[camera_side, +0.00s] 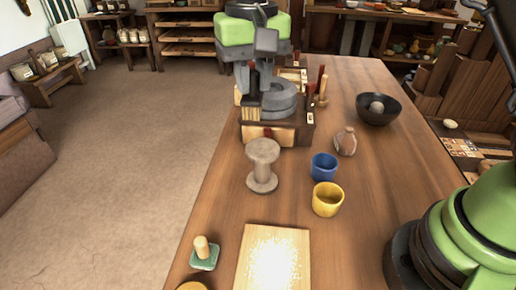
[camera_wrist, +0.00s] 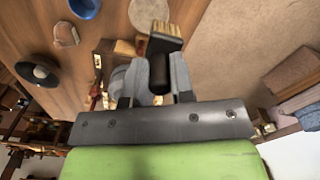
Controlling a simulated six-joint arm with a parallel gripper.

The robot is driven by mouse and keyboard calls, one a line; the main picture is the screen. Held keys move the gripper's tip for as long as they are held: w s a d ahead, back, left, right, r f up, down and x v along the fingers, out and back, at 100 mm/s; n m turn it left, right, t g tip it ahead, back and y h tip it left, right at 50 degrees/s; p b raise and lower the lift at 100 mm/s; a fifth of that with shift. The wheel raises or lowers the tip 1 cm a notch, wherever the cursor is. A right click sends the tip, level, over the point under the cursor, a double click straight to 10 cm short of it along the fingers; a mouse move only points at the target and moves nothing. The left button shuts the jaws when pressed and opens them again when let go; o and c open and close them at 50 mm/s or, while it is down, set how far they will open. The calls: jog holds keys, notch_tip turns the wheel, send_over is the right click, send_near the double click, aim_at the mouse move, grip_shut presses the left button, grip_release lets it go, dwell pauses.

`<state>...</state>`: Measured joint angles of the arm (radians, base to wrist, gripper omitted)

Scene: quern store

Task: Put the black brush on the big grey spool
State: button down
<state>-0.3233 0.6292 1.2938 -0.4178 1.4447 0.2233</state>
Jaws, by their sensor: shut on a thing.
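The big grey spool (camera_side: 263,166) stands upright on the wooden table, its top flange bare. Its round top also shows at the upper edge of the wrist view (camera_wrist: 147,12). My gripper (camera_side: 254,95) is behind the spool in the side view, raised in front of the grey round stone. It is shut on the black brush (camera_wrist: 160,66), gripping the dark handle between its fingers in the wrist view (camera_wrist: 158,84). The brush's tan bristles (camera_wrist: 165,36) stick out beyond the fingers. In the side view the bristles (camera_side: 250,113) show below the gripper. The brush is apart from the spool.
A grey stone (camera_side: 281,98) sits on a wooden box (camera_side: 288,137) with upright red-handled tools beside it. A blue cup (camera_side: 323,168), yellow cup (camera_side: 327,200), brown jug (camera_side: 346,143) and black bowl (camera_side: 392,109) stand right of the spool. A pale board (camera_side: 299,245) and green-based stamp (camera_side: 204,259) lie nearer.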

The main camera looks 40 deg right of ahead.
jog(key=shift+s+d+r, duration=0.1)
jog(key=shift+d+r, duration=0.4)
jog(key=shift+d, duration=0.3)
jog(key=f, duration=0.9)
jog(key=shift+d+f, duration=0.2)
jog(key=shift+d, duration=0.05)
jog(key=shift+f, duration=0.15)
jog(key=c, duration=1)
grip_release()
